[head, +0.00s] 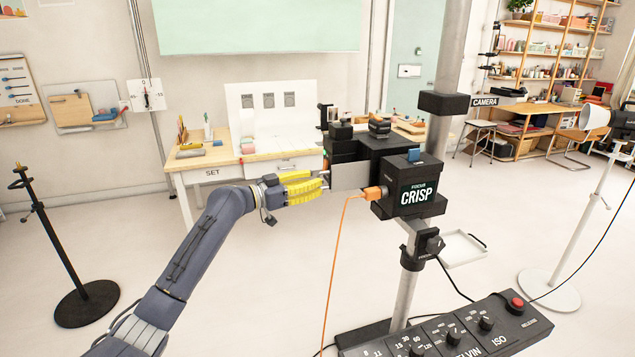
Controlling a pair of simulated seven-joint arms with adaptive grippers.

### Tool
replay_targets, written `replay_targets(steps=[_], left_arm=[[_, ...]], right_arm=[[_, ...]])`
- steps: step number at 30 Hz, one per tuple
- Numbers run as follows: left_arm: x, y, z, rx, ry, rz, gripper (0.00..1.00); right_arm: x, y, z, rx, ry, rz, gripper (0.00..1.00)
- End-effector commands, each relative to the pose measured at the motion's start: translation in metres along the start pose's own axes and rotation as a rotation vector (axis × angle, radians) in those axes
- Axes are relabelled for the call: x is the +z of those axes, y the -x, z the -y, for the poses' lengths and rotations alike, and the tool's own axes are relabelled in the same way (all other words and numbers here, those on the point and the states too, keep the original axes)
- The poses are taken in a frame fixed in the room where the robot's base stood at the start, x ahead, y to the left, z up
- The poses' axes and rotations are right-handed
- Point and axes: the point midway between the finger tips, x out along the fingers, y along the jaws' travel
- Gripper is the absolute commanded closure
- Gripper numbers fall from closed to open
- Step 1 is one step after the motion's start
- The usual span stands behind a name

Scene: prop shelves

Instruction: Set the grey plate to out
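The grey plate (350,177) is a flat, plain panel sticking out of the left side of the black camera (376,152), which stands on a grey pole. My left gripper (325,180), with yellow fingers, is at the plate's left edge. Its fingertips appear at or very close to that edge. I cannot tell whether they are shut on it or just beside it. The camera's front box (416,190) reads "FOCUS CRISP". My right gripper is not in view.
An orange cable (337,255) runs from a plug on the camera down to the floor. A control panel (455,330) with knobs and a red button is at the lower right. A wooden table (220,160) stands behind my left gripper. A black stand (60,240) is at far left.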

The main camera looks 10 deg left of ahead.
Motion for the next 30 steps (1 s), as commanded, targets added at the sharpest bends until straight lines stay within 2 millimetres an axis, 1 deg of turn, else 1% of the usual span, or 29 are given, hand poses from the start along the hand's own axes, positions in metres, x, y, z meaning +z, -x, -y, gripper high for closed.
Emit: replay_targets(steps=[1,9,15,21,30], left_arm=[[0.001,0.01,0.001,-0.002,-0.002,0.002,0.69],[0.001,0.057,0.001,-0.002,-0.001,0.002,0.69],[0.0,0.083,0.0,-0.001,-0.001,0.001,0.69],[0.0,0.096,0.0,0.0,-0.001,0.0,0.69],[-0.001,0.1,0.0,0.0,-0.001,0.0,0.69]], right_arm=[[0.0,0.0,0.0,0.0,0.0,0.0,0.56],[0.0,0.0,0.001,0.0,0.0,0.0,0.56],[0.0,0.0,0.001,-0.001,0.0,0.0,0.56],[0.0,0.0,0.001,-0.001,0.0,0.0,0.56],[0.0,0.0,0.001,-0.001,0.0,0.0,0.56]])
